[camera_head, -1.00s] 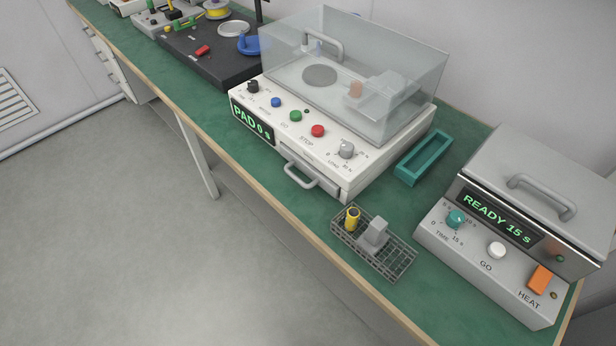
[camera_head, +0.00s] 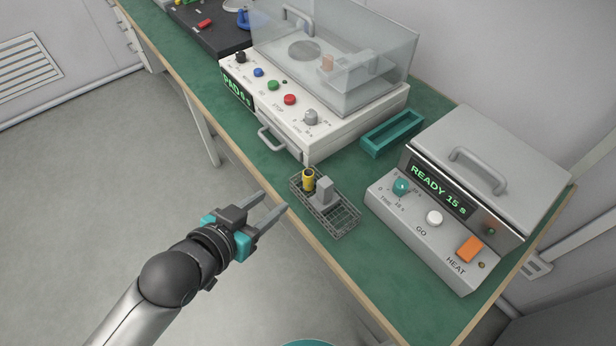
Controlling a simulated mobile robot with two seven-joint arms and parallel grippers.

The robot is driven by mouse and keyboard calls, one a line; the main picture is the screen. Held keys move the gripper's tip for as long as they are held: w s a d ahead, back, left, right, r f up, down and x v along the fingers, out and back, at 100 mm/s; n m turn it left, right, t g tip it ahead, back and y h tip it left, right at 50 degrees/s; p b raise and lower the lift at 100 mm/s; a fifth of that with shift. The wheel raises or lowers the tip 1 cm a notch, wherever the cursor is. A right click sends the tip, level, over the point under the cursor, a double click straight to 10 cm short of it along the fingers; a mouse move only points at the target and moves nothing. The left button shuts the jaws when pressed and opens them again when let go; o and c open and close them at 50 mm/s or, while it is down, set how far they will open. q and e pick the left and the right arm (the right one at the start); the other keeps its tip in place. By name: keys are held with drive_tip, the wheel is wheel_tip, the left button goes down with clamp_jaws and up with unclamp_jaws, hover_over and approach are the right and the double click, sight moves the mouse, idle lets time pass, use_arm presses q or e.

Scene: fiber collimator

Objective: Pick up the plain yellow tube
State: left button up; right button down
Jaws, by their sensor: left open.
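The plain yellow tube (camera_head: 309,180) stands upright at the left end of a grey wire basket (camera_head: 342,222) near the table's front edge. A grey block-like piece (camera_head: 324,191) stands beside it in the basket. My left gripper (camera_head: 276,204) is open and empty, its two fingers pointing right toward the basket. It is to the lower left of the tube, apart from it, around the table's front edge. The tube's lower part is hidden inside the basket. My right gripper is not in view.
A white machine with a clear cover (camera_head: 335,65) and a front handle (camera_head: 277,141) stands behind the basket. A grey heater box (camera_head: 412,217) stands to the right. An empty teal tray (camera_head: 393,133) lies between them. Green tabletop (camera_head: 334,170) is clear around the basket.

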use_arm(q)
drive_tip(key=b, duration=0.3)
approach(306, 177)
drive_tip(key=x, duration=0.4)
drive_tip(key=shift+w+f, duration=0.2)
drive_tip(key=shift+w, duration=0.15)
drive_tip(key=b+x, duration=0.1)
drive_tip(key=x, duration=0.3)
drive_tip(key=shift+d+f, duration=0.1)
drive_tip(key=shift+d, duration=0.05)
drive_tip(key=shift+w+d+f+b, duration=0.15)
drive_tip(key=shift+w+d+b, duration=0.05)
drive_tip(key=shift+w+b, duration=0.15)
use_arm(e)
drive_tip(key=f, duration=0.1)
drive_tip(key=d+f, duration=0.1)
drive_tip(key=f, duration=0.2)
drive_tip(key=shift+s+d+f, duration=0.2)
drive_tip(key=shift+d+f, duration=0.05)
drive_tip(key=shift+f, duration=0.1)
use_arm(q)
drive_tip(key=shift+c, duration=0.3)
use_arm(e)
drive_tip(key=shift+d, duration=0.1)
use_arm(q)
drive_tip(key=shift+c, duration=0.8)
clamp_jaws()
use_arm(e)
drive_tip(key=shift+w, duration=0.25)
